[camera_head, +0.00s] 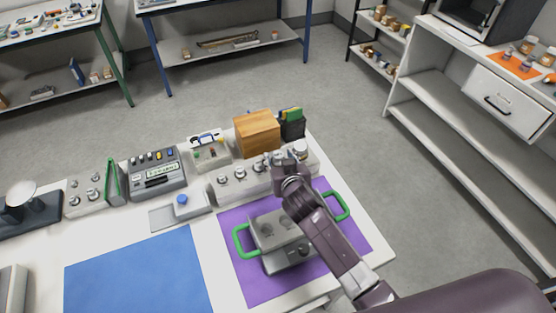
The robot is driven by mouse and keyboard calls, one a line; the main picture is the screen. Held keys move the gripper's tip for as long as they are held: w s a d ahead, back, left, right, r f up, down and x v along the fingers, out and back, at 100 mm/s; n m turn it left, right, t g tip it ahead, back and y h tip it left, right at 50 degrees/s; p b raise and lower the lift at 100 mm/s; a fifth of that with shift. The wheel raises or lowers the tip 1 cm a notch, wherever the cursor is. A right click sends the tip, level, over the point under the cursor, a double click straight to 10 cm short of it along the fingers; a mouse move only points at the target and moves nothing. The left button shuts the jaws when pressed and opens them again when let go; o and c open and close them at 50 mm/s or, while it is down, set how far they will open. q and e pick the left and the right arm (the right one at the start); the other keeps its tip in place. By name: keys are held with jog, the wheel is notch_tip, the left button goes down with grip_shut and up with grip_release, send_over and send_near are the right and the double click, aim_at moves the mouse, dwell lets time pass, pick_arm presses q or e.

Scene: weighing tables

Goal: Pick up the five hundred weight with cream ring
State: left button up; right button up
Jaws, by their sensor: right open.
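A row of metal knobbed weights stands in a pale holder (228,194) at the back of the white table. Several weights (239,173) show left of my right gripper, and one (300,149) shows just beyond it. Marks and ring colours are too small to read, so I cannot tell which is the five hundred weight with the cream ring. My right gripper (284,164) is open over the right part of this row and hides some of it. I cannot tell whether it touches a weight. My left gripper is not in view.
A grey device with green handles (241,241) stands on a purple mat (245,284) under my right arm. A wooden box (257,132) and a dark holder (292,127) stand behind the weights. A blue mat (138,272) lies clear at the left.

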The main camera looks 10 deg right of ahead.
jog(key=shift+x, duration=1.05)
jog(key=shift+c, duration=0.4)
grip_shut()
jog(key=shift+r, duration=0.15)
